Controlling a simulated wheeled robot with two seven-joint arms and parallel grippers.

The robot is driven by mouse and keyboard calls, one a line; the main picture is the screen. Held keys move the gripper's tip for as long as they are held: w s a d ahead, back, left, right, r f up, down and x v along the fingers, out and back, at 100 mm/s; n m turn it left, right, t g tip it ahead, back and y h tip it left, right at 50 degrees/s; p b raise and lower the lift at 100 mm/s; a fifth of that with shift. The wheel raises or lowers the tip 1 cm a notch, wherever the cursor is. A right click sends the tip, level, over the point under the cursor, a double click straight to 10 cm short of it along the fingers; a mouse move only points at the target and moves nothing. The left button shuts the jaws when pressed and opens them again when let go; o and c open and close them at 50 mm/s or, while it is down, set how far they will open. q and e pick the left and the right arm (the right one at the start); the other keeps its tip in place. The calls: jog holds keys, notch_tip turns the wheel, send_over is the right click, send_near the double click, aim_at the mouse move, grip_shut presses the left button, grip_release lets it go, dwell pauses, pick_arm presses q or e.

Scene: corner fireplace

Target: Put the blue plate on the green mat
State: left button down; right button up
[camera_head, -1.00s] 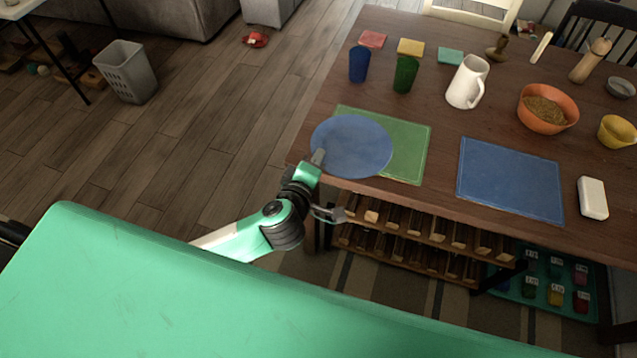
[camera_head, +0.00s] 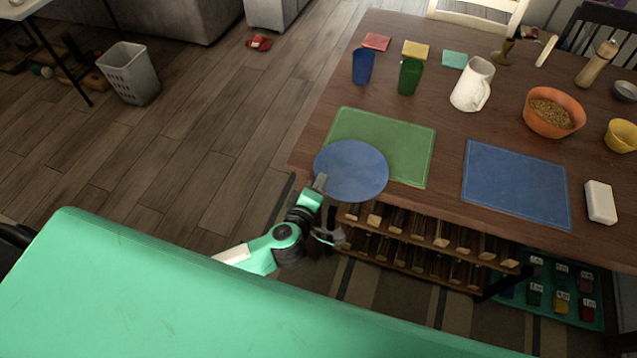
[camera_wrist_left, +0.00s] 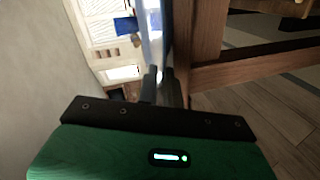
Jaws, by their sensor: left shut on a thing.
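The blue plate (camera_head: 352,168) is a round, flat disc in the head view, over the table's near left edge. It overlaps the near left part of the green mat (camera_head: 405,143) in the picture; I cannot tell if they touch. My left gripper (camera_head: 321,184) is shut on the plate's near left rim. In the left wrist view the gripper fingers (camera_wrist_left: 160,88) are close together, with a thin pale strip between them that seems to be the plate edge-on (camera_wrist_left: 151,42). My right gripper is not in view.
A blue mat (camera_head: 515,185) lies to the right on the wooden table. Behind the green mat stand a blue cup (camera_head: 363,66), a green cup (camera_head: 410,77) and a white pitcher (camera_head: 472,84). A wooden rack (camera_head: 430,245) is under the table's front edge.

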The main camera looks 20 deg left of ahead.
pick_arm(q)
jog(key=shift+f, duration=0.15)
jog(key=c, duration=1.6)
grip_release()
jog(key=shift+o, duration=0.2)
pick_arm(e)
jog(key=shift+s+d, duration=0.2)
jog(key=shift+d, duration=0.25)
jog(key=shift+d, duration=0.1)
pick_arm(q)
jog(key=v, duration=1.2)
jog(key=shift+r, duration=0.25)
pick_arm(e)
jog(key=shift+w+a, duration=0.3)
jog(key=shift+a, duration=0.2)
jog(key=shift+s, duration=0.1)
